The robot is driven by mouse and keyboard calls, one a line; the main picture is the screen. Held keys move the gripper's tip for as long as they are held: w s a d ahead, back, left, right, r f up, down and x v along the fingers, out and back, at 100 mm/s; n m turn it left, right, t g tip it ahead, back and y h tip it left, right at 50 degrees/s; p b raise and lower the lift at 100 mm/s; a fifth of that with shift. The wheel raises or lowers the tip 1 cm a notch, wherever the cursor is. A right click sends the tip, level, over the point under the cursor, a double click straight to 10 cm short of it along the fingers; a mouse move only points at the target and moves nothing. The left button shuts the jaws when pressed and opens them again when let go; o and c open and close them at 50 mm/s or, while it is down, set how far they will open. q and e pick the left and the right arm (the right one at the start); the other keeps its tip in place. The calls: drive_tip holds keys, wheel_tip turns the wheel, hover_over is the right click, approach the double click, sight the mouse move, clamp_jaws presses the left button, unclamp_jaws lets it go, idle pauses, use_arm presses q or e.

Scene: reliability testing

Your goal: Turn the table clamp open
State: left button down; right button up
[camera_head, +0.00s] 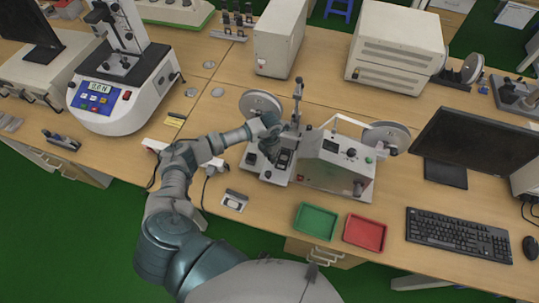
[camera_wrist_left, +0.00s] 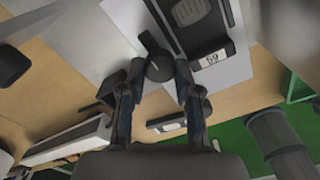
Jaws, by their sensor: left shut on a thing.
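The grey-white testing machine (camera_head: 324,178) stands on the wooden table in the middle of the head view. My left gripper (camera_head: 269,150) reaches down over the left part of its base. In the left wrist view a dark round clamp knob (camera_wrist_left: 159,69) with a short lever sits between the fingertips of my left gripper (camera_wrist_left: 162,72), which is shut on it. The knob is mostly hidden behind the gripper in the head view. A dark block with a "59" label (camera_wrist_left: 212,57) lies beside the knob. My right gripper is in neither view.
A green tray (camera_head: 316,221) and a red tray (camera_head: 365,232) lie at the table's front edge. A keyboard (camera_head: 458,235) and monitor (camera_head: 480,140) stand to the right. A blue-white tester (camera_head: 120,95) stands on the left. A small device (camera_head: 234,201) lies before the machine.

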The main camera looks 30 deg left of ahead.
use_arm(q)
drive_tip(key=shift+d, duration=0.15)
drive_tip(key=c, duration=0.8)
unclamp_jaws()
drive_tip(key=shift+r, duration=0.1)
wheel_tip(320, 180, up, 12)
drive_tip(key=shift+w+f, duration=0.1)
drive_tip(key=shift+f, duration=0.1)
